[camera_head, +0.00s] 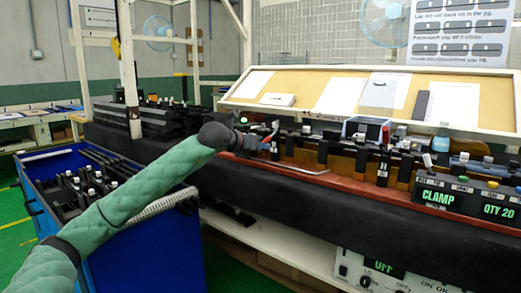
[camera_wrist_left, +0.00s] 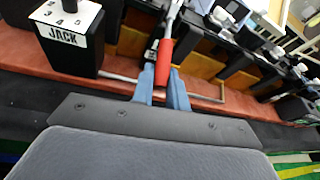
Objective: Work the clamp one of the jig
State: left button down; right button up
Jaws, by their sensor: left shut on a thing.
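The jig is a long rig with a red-brown base (camera_head: 345,186) and a row of dark fixtures along the bench. In the left wrist view, a toggle clamp with a red handle (camera_wrist_left: 164,64) and a metal lever stands at the jig. My left gripper (camera_wrist_left: 163,88) has its blue fingers on both sides of the red handle and is shut on it. In the head view my left gripper (camera_head: 264,143) is small at the jig's left end, and the clamp is mostly hidden there. My right gripper is not in view.
A black box labelled JACK (camera_wrist_left: 70,35) stands close left of the clamp. A thin bent metal rod (camera_wrist_left: 208,97) runs along the base. A display box reading CLAMP, QTY 20 (camera_head: 462,198) stands at the right. A blue bin (camera_head: 160,250) with black parts is at the left.

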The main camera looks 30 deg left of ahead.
pick_arm(q)
jog(key=shift+f, duration=0.25)
dwell(0.6)
jog(key=c, duration=1.4)
grip_release()
jog(key=shift+r, duration=0.15)
jog(key=b+v, duration=0.1)
jog(key=v, duration=0.6)
jog(key=shift+s, duration=0.4)
jog(key=shift+a, duration=0.1)
